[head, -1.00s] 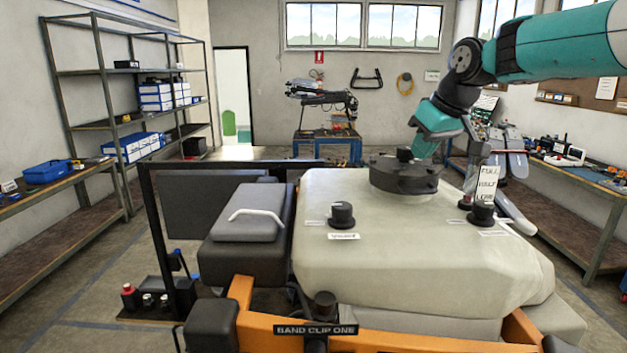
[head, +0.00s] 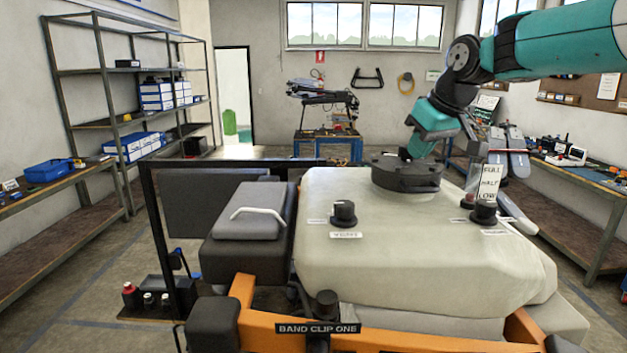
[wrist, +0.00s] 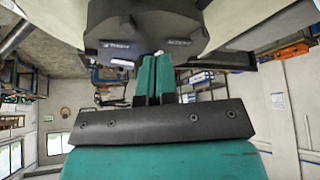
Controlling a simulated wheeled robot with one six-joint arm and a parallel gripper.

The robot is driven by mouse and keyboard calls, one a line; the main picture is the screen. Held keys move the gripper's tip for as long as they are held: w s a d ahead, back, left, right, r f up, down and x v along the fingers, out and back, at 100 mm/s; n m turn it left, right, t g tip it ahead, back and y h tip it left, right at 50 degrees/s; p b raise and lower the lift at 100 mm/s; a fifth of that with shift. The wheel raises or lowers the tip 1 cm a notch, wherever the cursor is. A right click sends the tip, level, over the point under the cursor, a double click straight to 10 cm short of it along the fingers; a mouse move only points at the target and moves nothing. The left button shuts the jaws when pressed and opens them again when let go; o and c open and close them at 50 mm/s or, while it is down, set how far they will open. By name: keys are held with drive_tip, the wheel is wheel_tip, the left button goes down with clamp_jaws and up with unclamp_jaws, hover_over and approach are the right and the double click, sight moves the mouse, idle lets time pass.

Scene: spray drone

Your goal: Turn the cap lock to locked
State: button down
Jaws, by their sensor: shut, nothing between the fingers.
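The wide black cap (head: 407,175) sits on top of the pale tank (head: 420,240). A small dark knob (head: 404,153) shows on the cap's top in the head view. My gripper (head: 412,155) comes down from the upper right to the far side of the cap. In the wrist view the cap (wrist: 145,22) fills the top, with small pale labels too small to read surely. My gripper's teal fingers (wrist: 154,72) are closed together, empty, with tips at the cap's edge. Whether they touch it, and which way the lock points, I cannot tell.
Two black knobs (head: 343,213) and (head: 483,211) stand on the tank, with small labels beside them. A card (head: 489,184) reading FULL, HALF, LOW stands by the right knob. A black box with a pale handle (head: 257,214) stands left of the tank. Shelves and benches line the walls.

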drive_tip(key=shift+s+r+p, duration=0.1)
drive_tip(key=shift+r+p, duration=1.65)
drive_tip(key=shift+r, duration=1.2)
drive_tip(key=shift+w+f+m+t+h+b, duration=0.2)
drive_tip(key=shift+f+m+h+b, duration=0.5)
drive_tip(key=shift+f+m, duration=0.8)
drive_tip(key=shift+w+f+m+t+h+b, duration=0.15)
drive_tip(key=shift+f+m+h+b, duration=0.55)
drive_tip(key=shift+f+m, duration=0.8)
drive_tip(key=shift+s, duration=0.1)
